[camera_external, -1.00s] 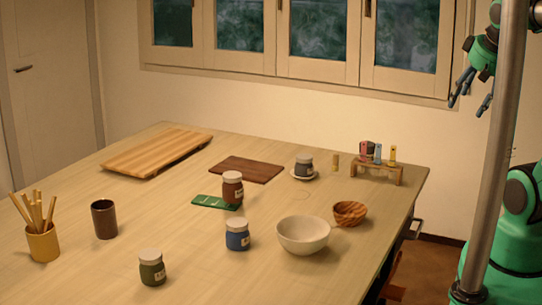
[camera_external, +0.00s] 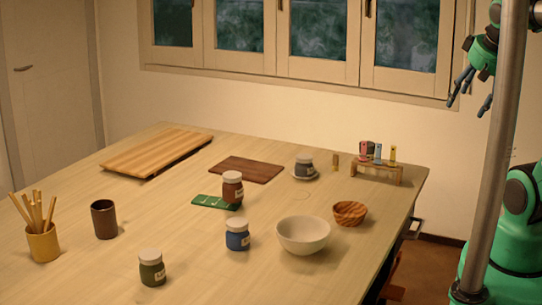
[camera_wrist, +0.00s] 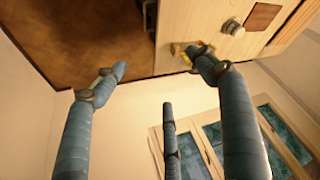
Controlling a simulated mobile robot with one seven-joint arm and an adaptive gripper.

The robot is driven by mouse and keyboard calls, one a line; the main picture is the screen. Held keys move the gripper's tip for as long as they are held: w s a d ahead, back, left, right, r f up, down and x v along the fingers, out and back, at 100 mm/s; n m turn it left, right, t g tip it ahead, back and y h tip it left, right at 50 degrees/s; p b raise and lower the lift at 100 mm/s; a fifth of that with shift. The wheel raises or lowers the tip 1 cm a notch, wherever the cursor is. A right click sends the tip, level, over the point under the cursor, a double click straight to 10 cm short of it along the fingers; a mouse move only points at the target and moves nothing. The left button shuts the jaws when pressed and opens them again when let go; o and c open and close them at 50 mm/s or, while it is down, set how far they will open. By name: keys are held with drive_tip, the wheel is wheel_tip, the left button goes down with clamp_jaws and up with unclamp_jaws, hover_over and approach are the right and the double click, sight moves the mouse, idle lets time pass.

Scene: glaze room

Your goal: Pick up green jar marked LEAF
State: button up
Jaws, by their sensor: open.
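The green jar (camera_external: 152,272) with a pale lid stands upright at the front of the table. Its label is too small to read surely. My gripper (camera_external: 471,92) is raised at the far right, beyond the table's right edge and far from the jar. Its fingers are spread and empty. In the wrist view my gripper (camera_wrist: 158,72) is open with nothing between the fingers, and the green jar is not seen there.
A blue jar (camera_external: 238,238) and white bowl (camera_external: 302,240) stand right of the green jar. A dark cup (camera_external: 104,222), a yellow pot of sticks (camera_external: 43,246) and a brown jar (camera_external: 232,190) are nearby. A metal post (camera_external: 497,150) stands at right.

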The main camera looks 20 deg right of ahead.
drive_tip(key=w+a+r+g+p, duration=0.1)
drive_tip(key=w+a+r+p, duration=0.2)
drive_tip(key=w+a+r, duration=0.45)
drive_tip(key=w+a+g+y+p, duration=0.1)
drive_tip(key=w+a+p, duration=0.1)
drive_tip(key=w+a, duration=0.45)
drive_tip(key=w+a+p, duration=0.1)
drive_tip(key=w+a, duration=0.2)
drive_tip(key=a, duration=0.6)
drive_tip(key=w+a+g+y+p, duration=0.15)
drive_tip(key=w+a, duration=0.25)
drive_tip(key=a, duration=0.4)
drive_tip(key=s+a+f+h+p, duration=0.15)
drive_tip(key=a+f, duration=0.25)
drive_tip(key=a, duration=0.8)
drive_tip(key=s+a+f+g+y+p, duration=0.15)
drive_tip(key=a+f, duration=0.25)
drive_tip(key=a, duration=0.7)
drive_tip(key=s+a+f+h+p, duration=0.1)
drive_tip(key=a+f+h+p, duration=0.15)
drive_tip(key=a, duration=0.95)
drive_tip(key=s+a+f+p, duration=0.4)
drive_tip(key=s+a+f, duration=1.2)
drive_tip(key=a, duration=0.2)
drive_tip(key=shift+a+m+g, duration=0.25)
drive_tip(key=shift+m+g, duration=0.05)
drive_tip(key=shift+m, duration=0.1)
drive_tip(key=shift+f, duration=0.15)
